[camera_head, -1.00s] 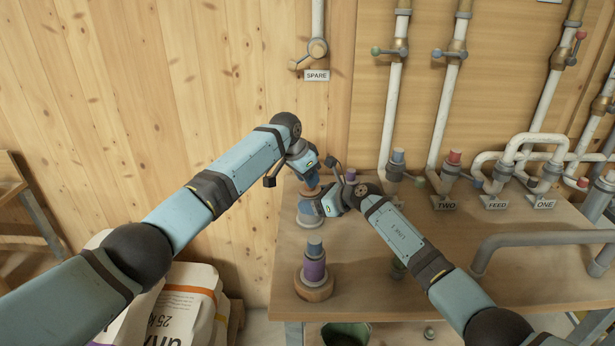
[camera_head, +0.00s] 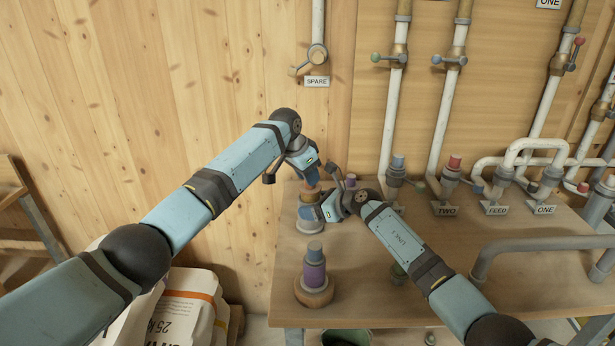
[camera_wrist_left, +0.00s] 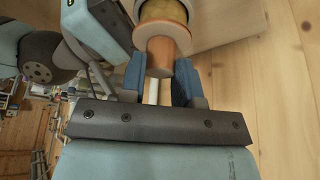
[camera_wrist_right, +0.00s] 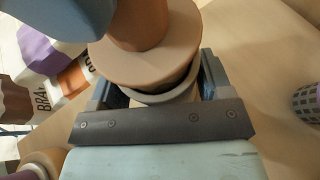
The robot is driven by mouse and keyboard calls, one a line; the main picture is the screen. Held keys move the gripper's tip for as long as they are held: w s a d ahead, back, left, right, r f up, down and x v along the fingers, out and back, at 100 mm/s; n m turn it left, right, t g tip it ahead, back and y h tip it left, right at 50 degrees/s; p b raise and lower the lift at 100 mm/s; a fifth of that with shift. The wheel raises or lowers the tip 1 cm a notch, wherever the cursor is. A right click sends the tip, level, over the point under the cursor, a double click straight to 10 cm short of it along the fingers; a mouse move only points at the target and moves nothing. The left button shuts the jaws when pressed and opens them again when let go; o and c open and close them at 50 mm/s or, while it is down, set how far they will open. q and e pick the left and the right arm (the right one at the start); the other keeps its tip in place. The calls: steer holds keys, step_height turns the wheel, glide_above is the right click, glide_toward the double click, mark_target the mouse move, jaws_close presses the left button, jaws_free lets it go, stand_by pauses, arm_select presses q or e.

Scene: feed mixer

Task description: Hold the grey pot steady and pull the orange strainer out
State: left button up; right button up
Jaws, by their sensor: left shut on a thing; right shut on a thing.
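The grey pot (camera_head: 306,228) stands at the bench's left back, partly hidden by my right gripper (camera_head: 316,211). My right gripper is shut around the pot; the pot's grey rim (camera_wrist_right: 168,97) shows between its fingers in the right wrist view. The orange strainer (camera_head: 312,176) is upright above the pot. Its orange stem and wide flange (camera_wrist_right: 145,58) stand over the rim, with a dark gap below the flange. My left gripper (camera_wrist_left: 158,85) is shut on the strainer's orange top (camera_wrist_left: 167,55), above my right gripper. How deep the strainer sits is unclear.
A purple and grey fitting on a round wooden base (camera_head: 313,293) stands in front of the pot on the bench (camera_head: 425,275). Labelled pipes and valves (camera_head: 500,185) fill the right side. The wooden wall (camera_head: 220,70) is close behind. Sacks (camera_head: 185,305) stand at lower left.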

arm_select(q)
steer(key=shift+r, duration=2.35)
arm_select(e)
steer(key=o, duration=1.2)
steer(key=shift+d, duration=0.15)
